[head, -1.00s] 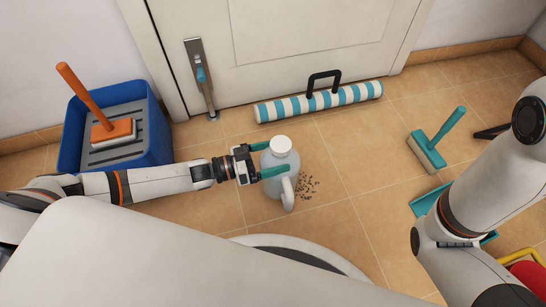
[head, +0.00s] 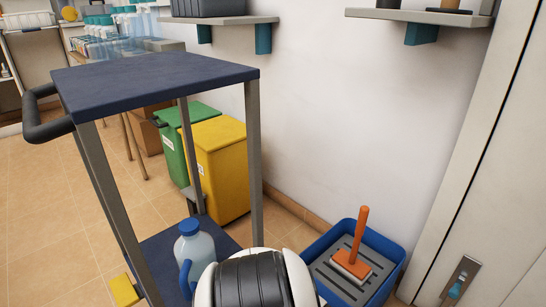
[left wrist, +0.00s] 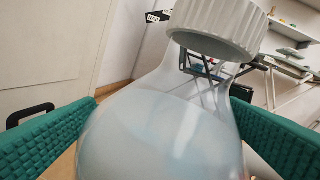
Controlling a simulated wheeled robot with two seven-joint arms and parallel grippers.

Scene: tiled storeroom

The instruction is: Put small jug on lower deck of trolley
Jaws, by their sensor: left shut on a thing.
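The white-capped translucent jug (left wrist: 165,125) fills the left wrist view, between the two teal fingers of my left gripper (left wrist: 165,140). The gripper is shut on it; the jug hides much of the view behind. Neither this jug nor my left gripper shows in the head view. The trolley (head: 155,75) stands at the left of the head view, with a dark blue top deck and grey posts. Its lower deck (head: 155,250) is partly visible and bears a larger-looking, blue-capped jug (head: 195,245). My right gripper is in neither current view.
A blue crate (head: 385,265) holding an orange-handled brush (head: 352,260) stands right of the trolley. Yellow (head: 225,165) and green (head: 172,150) bins stand behind the trolley by the wall. The trolley's top deck is bare. Open tiled floor (head: 45,220) lies left of it.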

